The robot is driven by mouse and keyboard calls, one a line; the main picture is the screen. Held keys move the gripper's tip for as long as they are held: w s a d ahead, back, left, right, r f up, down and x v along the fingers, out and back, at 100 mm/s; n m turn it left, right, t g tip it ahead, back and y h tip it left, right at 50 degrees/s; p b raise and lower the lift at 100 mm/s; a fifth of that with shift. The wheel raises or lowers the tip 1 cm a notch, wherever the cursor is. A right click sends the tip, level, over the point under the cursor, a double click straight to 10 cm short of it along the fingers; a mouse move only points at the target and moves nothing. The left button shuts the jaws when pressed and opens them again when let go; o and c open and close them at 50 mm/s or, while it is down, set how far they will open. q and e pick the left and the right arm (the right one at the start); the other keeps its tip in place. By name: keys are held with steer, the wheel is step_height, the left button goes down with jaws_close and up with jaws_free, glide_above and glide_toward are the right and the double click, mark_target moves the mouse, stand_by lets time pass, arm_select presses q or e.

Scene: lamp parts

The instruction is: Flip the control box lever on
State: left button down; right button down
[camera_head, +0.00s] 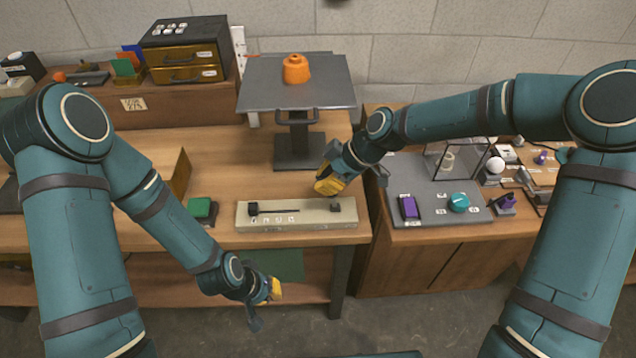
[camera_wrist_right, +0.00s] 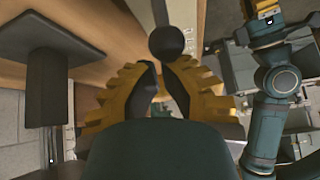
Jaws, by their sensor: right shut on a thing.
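A long beige control box (camera_head: 315,221) lies along the front edge of the wooden table. It has a dark slider block (camera_head: 253,208) in a slot at its left and a small dark part (camera_head: 335,207) near its right end. My right gripper (camera_head: 325,187) is low over the box's right half. In the right wrist view my right gripper (camera_wrist_right: 158,85) is closed at a dark piece with a round black ball knob (camera_wrist_right: 167,42) at the fingertips. The exact contact is partly hidden. My left gripper (camera_head: 273,291) hangs in front of the table, clear of the box; its opening is unclear.
A green button (camera_head: 200,208) sits left of the box. Behind stands a grey raised plate (camera_head: 262,92) with an orange part (camera_head: 296,69). A grey panel (camera_head: 425,207) with a purple switch (camera_head: 409,208) and teal knob (camera_head: 458,202) lies on the right table.

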steer(key=shift+d+y+b, duration=0.6)
steer(key=shift+d+y, duration=0.55)
steer(key=shift+y, duration=0.05)
steer(key=shift+d+y+b, duration=0.6)
steer(key=shift+d+y, duration=0.45)
steer(key=shift+y, duration=0.35)
arm_select(q)
steer(key=f, duration=0.3)
steer(key=shift+w, duration=0.3)
arm_select(e)
steer(key=shift+d+f, duration=0.1)
steer(key=shift+d, duration=0.4)
step_height(320, 180, up, 4)
steer(key=a+f, duration=0.1)
steer(key=a, duration=0.2)
arm_select(q)
steer(key=shift+s+d+r+p, duration=0.1)
steer(key=shift+s+r+p, duration=0.25)
steer(key=shift+r+p, duration=0.2)
steer(key=shift+s+d+r+p, duration=0.1)
steer(key=shift+s+r+p, duration=0.25)
steer(key=shift+r, duration=0.25)
arm_select(e)
steer(key=v, duration=1)
steer(key=shift+w+d+f, duration=0.25)
steer(key=shift+d, duration=0.1)
